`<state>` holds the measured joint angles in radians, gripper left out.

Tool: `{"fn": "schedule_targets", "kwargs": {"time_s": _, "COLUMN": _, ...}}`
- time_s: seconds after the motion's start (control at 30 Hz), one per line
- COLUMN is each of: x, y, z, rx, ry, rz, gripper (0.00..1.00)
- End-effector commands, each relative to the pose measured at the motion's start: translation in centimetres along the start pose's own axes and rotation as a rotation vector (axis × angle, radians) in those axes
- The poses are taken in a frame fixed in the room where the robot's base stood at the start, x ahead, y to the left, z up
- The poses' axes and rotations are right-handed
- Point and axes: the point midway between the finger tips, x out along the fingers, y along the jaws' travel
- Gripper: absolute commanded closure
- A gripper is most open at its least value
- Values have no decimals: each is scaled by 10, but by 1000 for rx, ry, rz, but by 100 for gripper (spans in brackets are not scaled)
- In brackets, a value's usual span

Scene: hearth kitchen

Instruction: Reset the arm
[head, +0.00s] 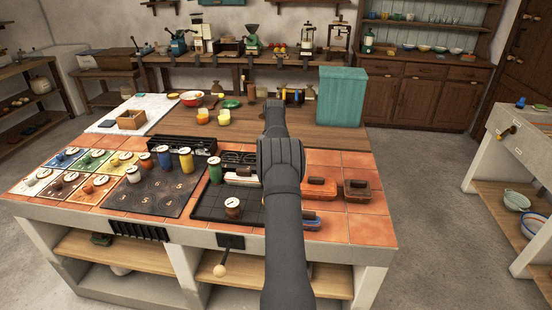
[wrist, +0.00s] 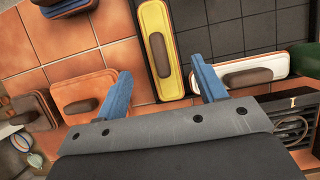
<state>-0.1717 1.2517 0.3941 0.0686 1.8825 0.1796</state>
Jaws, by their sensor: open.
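My gripper (wrist: 161,67) shows in the wrist view with its two blue fingers spread apart and nothing between them. It is over the counter, above the lidded dishes. A yellow lidded dish (wrist: 152,18) lies below and beyond the gap between the fingers, and a white lidded dish (wrist: 238,74) lies by the right finger. An orange lidded dish (wrist: 72,91) is left of the left finger. In the head view my dark arm reaches up the middle of the picture over the counter, and the fingers cannot be made out there.
The tiled counter (head: 372,230) holds an orange dish (head: 318,190), a brown dish (head: 357,191) and a blue dish (head: 311,222) right of my arm. Several jars, including a green jar (head: 215,170), stand to its left. A teal box (head: 341,97) stands at the back right.

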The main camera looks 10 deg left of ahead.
Motion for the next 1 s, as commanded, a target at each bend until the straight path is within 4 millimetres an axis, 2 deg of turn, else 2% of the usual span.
{"fn": "schedule_targets", "kwargs": {"time_s": 0.27, "x": 22, "y": 0, "z": 1, "rx": 0, "ry": -2, "rz": 0, "gripper": 36}}
{"fn": "schedule_targets", "kwargs": {"time_s": 0.57, "x": 76, "y": 0, "z": 1, "rx": -1, "ry": -3, "rz": 0, "gripper": 36}}
{"fn": "schedule_targets", "kwargs": {"time_s": 0.8, "x": 47, "y": 0, "z": 11, "rx": -1, "ry": 2, "rz": 0, "gripper": 36}}
{"fn": "schedule_targets", "kwargs": {"time_s": 1.0, "x": 38, "y": 0, "z": 15, "rx": 0, "ry": 1, "rz": 0, "gripper": 36}}
